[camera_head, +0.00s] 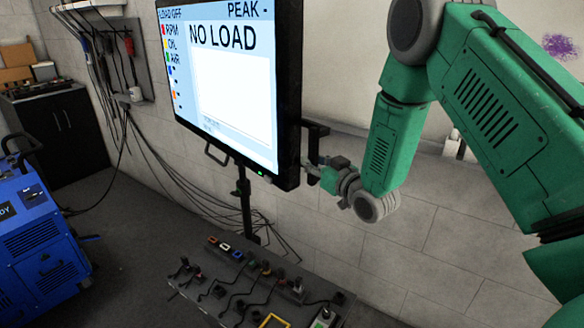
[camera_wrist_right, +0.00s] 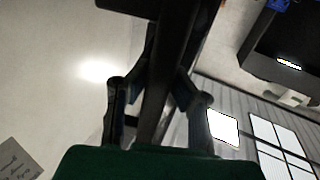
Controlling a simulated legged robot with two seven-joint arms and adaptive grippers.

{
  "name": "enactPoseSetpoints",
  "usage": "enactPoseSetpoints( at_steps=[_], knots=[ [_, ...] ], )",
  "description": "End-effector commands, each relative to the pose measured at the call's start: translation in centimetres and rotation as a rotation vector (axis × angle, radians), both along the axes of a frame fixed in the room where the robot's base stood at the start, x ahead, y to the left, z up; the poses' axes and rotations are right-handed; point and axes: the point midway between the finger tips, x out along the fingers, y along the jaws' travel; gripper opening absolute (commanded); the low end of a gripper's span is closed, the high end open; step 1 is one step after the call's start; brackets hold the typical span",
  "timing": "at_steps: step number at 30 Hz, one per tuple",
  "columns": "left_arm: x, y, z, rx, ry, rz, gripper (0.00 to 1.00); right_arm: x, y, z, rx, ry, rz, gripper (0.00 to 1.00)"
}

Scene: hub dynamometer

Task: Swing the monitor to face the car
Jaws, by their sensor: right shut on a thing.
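The monitor (camera_head: 235,75) is a large black-framed screen reading "NO LOAD", on a dark stand pole (camera_head: 244,195). Its screen is turned toward the left of the head view. My right gripper (camera_head: 313,172) is at the monitor's lower right edge, shut on a dark side handle (camera_head: 316,133). In the right wrist view, its two fingers (camera_wrist_right: 156,100) are on either side of a dark bar (camera_wrist_right: 158,75). The exact contact is hidden. No car is in view. My left gripper is not in view.
A low bench (camera_head: 330,270) with several cables and connectors stands below the monitor. A blue machine (camera_head: 40,245) is at the left, with a black cabinet (camera_head: 60,130) behind it. Cables hang along the wall. Grey floor is open between the blue machine and the bench.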

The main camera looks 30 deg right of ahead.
Motion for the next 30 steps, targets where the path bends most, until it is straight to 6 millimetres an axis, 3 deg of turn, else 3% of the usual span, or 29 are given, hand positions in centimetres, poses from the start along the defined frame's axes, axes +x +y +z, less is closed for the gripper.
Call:
enactPoseSetpoints(
  at_steps=[1, 6, 12, 23, 24, 26, 30],
  knots=[
    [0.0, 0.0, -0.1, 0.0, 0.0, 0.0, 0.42, 0.2, -1.9, 0.2, -0.003, -0.009, -0.009, 0.0],
    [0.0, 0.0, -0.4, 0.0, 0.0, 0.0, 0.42, 0.7, -6.9, 0.3, -0.003, -0.011, -0.008, 0.0],
    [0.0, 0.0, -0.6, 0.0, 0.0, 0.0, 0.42, 1.2, -10.6, 0.2, -0.003, -0.006, -0.008, 0.0],
    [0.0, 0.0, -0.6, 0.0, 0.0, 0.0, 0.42, 1.0, -11.2, 0.1, -0.002, 0.001, -0.009, 0.0],
    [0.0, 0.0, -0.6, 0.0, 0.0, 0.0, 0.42, 1.0, -11.2, 0.1, -0.002, 0.002, -0.009, 0.18],
    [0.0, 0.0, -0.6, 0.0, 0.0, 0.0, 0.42, 1.0, -11.1, 0.0, -0.002, 0.002, -0.009, 0.39],
    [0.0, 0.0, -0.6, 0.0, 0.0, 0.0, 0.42, 1.1, -11.1, 0.1, -0.002, 0.001, -0.007, 0.4]
  ],
)
